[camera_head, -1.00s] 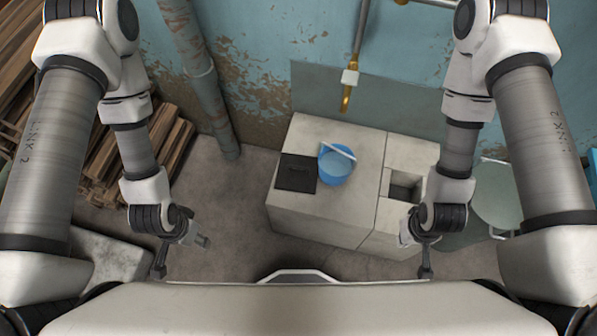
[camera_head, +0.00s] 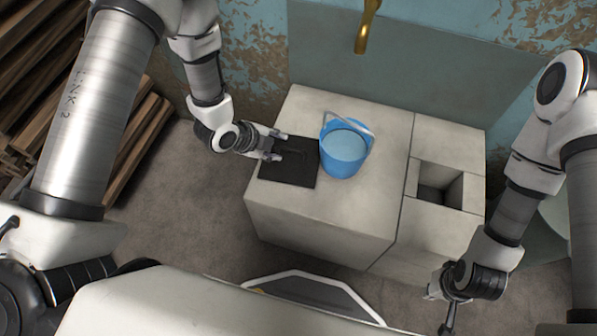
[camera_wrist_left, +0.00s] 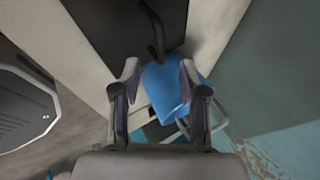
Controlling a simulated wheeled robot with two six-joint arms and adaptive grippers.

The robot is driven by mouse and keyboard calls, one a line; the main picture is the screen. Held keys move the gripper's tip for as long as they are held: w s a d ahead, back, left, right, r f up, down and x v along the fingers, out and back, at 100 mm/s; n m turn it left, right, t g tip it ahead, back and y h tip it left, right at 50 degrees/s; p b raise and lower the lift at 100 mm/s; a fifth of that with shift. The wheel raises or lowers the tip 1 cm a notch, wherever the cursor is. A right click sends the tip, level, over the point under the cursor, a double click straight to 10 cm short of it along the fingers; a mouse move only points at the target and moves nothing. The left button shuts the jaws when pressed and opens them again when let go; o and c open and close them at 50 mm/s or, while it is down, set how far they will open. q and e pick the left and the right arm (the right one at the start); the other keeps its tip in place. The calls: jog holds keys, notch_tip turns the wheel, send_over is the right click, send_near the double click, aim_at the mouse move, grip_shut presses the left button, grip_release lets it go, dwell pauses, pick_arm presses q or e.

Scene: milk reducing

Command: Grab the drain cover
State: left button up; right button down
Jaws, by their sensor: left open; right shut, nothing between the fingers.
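The drain cover (camera_head: 296,177) is a flat black square plate lying on the left part of the concrete counter. Its dark raised handle shows in the left wrist view (camera_wrist_left: 153,32), at the top and a little ahead of the fingers. My left gripper (camera_head: 282,146) is open and empty, over the cover's upper left part in the head view; it also shows in the left wrist view (camera_wrist_left: 160,70). Its fingers are apart from the handle. My right gripper (camera_head: 447,322) is shut and empty, in front of the counter at the lower right.
A blue bucket (camera_head: 342,160) with a light handle and pale liquid stands just right of the cover. The concrete counter (camera_head: 300,215) has a square drain opening (camera_head: 440,184) at its right. A brass tap (camera_head: 367,28) hangs above the back. Wooden planks (camera_head: 135,140) are stacked at left.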

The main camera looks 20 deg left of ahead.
aim_at(290, 150)
pick_arm(q)
jog(key=b+x, duration=0.2)
jog(key=x, duration=0.6)
jog(key=shift+r, duration=0.1)
jog(key=shift+s, duration=0.1)
grip_shut()
